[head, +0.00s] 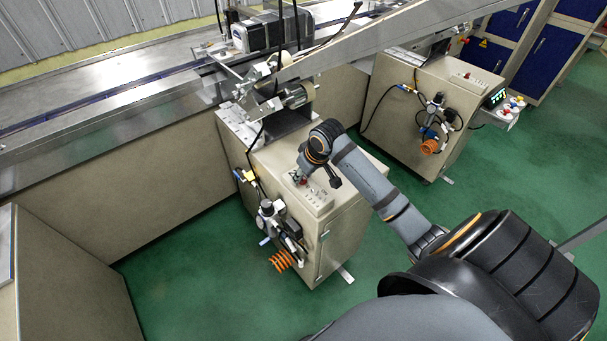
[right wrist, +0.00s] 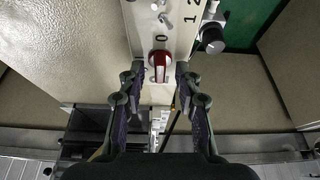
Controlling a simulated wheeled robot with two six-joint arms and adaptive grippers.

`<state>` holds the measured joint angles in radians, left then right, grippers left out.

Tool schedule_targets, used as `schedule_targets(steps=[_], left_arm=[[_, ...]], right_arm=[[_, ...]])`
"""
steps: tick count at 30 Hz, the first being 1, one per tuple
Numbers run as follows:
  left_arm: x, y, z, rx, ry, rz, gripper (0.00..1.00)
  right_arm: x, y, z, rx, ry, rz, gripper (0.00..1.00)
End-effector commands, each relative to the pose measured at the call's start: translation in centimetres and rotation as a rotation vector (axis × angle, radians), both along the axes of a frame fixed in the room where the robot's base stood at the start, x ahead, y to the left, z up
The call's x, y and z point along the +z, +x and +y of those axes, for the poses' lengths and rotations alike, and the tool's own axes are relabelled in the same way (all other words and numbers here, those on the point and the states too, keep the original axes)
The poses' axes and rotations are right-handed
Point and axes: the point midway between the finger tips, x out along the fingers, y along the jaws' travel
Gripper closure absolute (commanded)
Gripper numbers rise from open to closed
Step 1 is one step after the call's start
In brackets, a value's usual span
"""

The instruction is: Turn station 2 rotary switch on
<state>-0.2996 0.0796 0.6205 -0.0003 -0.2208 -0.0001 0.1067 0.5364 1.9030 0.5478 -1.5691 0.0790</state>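The red rotary switch (right wrist: 160,66) sits on the light control panel (right wrist: 143,30) in the right wrist view. Its handle lies along the picture's vertical, below a printed 0. My right gripper (right wrist: 160,74) is open, with one fingertip on each side of the switch and visible gaps to the handle. In the head view, my right gripper (head: 318,172) is over the top panel of the middle beige cabinet (head: 340,215), and a small red part of the switch (head: 301,181) shows beside it. My left gripper is out of view.
Metal toggles (right wrist: 165,20) sit on the same panel. A black knob (right wrist: 212,38) stands to the right. An air regulator with an orange coil (head: 283,260) hangs on the cabinet front. A similar cabinet (head: 400,110) stands farther right. Green floor (head: 190,270) is clear in front.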

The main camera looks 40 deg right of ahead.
Motion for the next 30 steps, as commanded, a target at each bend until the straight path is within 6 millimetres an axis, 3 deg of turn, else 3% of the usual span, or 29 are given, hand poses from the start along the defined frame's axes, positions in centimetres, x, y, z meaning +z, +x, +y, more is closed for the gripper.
schedule_targets(steps=[4,12,23,30], left_arm=[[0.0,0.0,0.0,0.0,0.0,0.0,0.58],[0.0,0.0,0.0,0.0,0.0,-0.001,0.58],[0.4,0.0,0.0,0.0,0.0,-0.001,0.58],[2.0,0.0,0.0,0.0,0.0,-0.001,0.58]], right_arm=[[0.0,0.0,0.0,0.0,0.0,0.0,0.66],[0.0,0.0,0.0,0.0,0.0,0.0,1.0],[0.2,0.0,0.0,0.017,0.001,0.0,1.0],[0.5,0.0,-0.1,0.127,0.001,0.002,1.0]])
